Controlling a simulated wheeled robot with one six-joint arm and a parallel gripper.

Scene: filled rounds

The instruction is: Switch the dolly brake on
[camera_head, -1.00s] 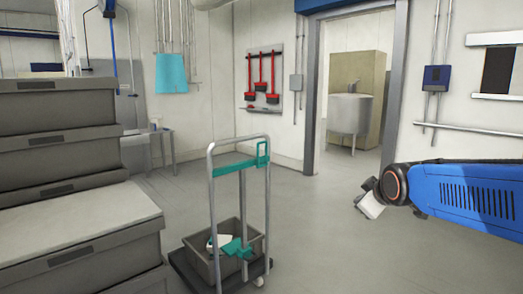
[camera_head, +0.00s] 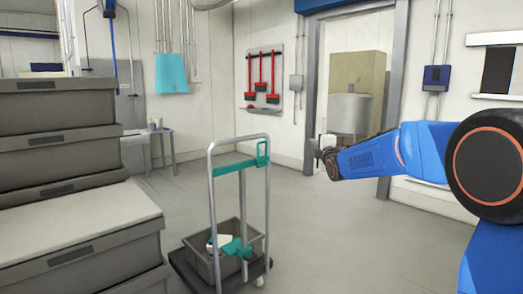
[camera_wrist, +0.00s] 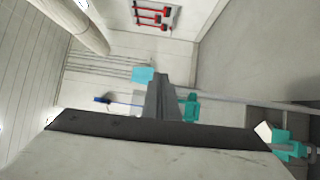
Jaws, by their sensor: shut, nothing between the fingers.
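The dolly (camera_head: 211,205) stands upright in the middle of the floor, with a tall grey tube handle. A teal crossbar (camera_head: 232,166) spans the handle, and a teal loop (camera_head: 262,153) sits at its upper right.
A grey crate (camera_head: 204,262) rides on the dolly's dark deck. Stacked grey boxes (camera_head: 60,165) fill the left side. Red brushes (camera_head: 262,82) hang on the back wall. A doorway with a metal tank (camera_head: 349,113) lies behind my arm. The floor right of the dolly is clear.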

